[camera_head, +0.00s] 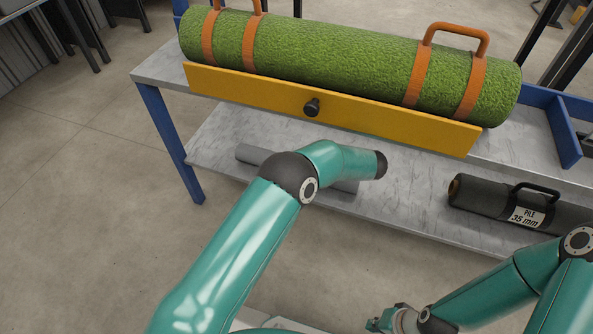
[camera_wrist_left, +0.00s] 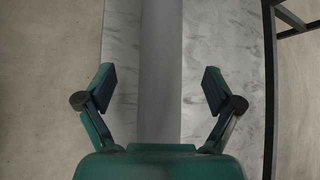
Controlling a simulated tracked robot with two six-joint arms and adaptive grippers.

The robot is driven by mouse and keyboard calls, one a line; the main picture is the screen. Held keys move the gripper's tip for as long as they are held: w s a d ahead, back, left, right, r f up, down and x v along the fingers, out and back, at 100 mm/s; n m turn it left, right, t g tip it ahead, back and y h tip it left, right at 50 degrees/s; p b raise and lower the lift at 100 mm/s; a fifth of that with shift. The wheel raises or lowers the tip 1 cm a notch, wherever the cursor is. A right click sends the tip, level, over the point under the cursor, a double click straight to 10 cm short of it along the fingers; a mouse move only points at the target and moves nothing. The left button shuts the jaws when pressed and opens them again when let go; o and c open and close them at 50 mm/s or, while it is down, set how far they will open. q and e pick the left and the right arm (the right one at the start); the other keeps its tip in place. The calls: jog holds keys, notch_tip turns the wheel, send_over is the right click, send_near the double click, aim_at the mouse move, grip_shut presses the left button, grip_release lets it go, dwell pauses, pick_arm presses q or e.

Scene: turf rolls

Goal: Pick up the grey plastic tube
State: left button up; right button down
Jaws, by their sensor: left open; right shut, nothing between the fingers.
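The grey plastic tube (camera_head: 250,154) lies on the lower shelf in the head view, its middle hidden behind my left arm. In the left wrist view the tube (camera_wrist_left: 161,100) runs up the middle of the picture, with pale marbled shelf on both sides. My left gripper (camera_wrist_left: 158,71) is open, one finger on each side of the tube and apart from it in the picture. I cannot tell how far above the tube it is. The left fingers are hidden in the head view. My right gripper (camera_head: 388,319) is shut and empty at the bottom of the head view.
Above the shelf (camera_head: 405,204), a yellow panel (camera_head: 380,124) with a black knob fronts a green turf roll (camera_head: 335,58) with orange straps. A black roll (camera_head: 485,195) labelled "PILE 35 mm" lies at right. A blue leg (camera_head: 170,140) stands at left. Floor in front is clear.

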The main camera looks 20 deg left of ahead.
pick_arm(q)
jog(key=x, duration=0.3)
jog(key=shift+b, duration=0.4)
jog(key=b+x, duration=0.2)
jog(key=x, duration=0.2)
jog(key=shift+b, duration=0.35)
jog(key=shift+w+a+f, duration=0.1)
jog(key=shift+a+f, duration=0.05)
jog(key=shift+a, duration=0.2)
jog(key=c, duration=1.4)
